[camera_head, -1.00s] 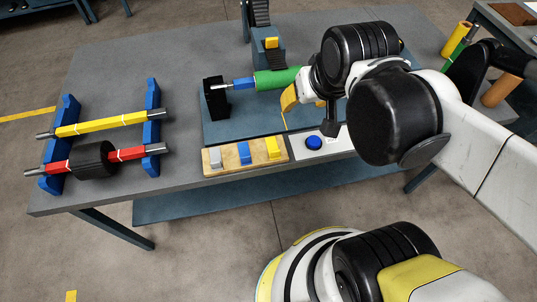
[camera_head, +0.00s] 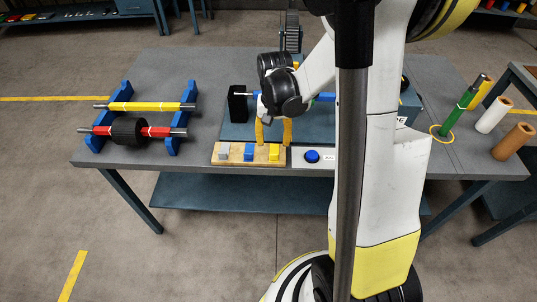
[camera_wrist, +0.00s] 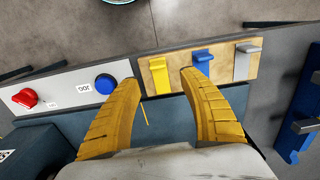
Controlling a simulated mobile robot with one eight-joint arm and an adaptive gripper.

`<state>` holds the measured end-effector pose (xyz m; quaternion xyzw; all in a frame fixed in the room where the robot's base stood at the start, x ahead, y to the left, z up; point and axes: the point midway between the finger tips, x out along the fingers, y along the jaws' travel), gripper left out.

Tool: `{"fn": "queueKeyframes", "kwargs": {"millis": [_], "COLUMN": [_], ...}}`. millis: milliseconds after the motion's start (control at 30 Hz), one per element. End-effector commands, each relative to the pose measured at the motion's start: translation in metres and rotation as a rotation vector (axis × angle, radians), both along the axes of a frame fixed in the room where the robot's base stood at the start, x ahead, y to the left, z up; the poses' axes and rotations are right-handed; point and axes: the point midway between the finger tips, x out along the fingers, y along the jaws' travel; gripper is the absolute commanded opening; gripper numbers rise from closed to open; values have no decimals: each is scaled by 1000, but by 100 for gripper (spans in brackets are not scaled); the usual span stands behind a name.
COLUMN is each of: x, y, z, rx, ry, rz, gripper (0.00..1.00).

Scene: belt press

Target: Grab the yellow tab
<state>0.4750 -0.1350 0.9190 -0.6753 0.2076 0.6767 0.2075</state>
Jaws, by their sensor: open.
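The yellow tab (camera_head: 274,153) stands at the right end of a light wooden board (camera_head: 236,161) at the table's front edge. A blue tab (camera_head: 249,152) and a grey tab (camera_head: 224,153) stand to its left. My gripper (camera_head: 273,141) is open and empty, its two yellow fingers pointing down just behind the board. The right fingertip overlaps the lower part of the blue tab (camera_wrist: 202,60). Contact is not visible.
A blue rack (camera_head: 97,142) holds yellow and red rollers at left. My arm hides the middle right.

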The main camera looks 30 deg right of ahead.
Motion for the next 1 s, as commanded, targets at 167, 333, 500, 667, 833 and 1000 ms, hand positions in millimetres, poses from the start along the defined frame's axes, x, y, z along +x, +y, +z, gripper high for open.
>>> {"fn": "queueKeyframes", "kwargs": {"millis": [167, 333, 500, 667, 833, 1000], "x": [0, -2, -8, -7, -7, -7], "y": [0, 0, 1, 1, 1, 1], "z": [-22, -34, -62, -76, -74, -74], "rx": [-1, -1, 0, 0, 0, 0], "ry": [-1, -1, -2, -2, -2, -2], "rz": [1, 1, 1, 1, 1, 1], "gripper": [50, 50, 50, 50, 50, 11]}}
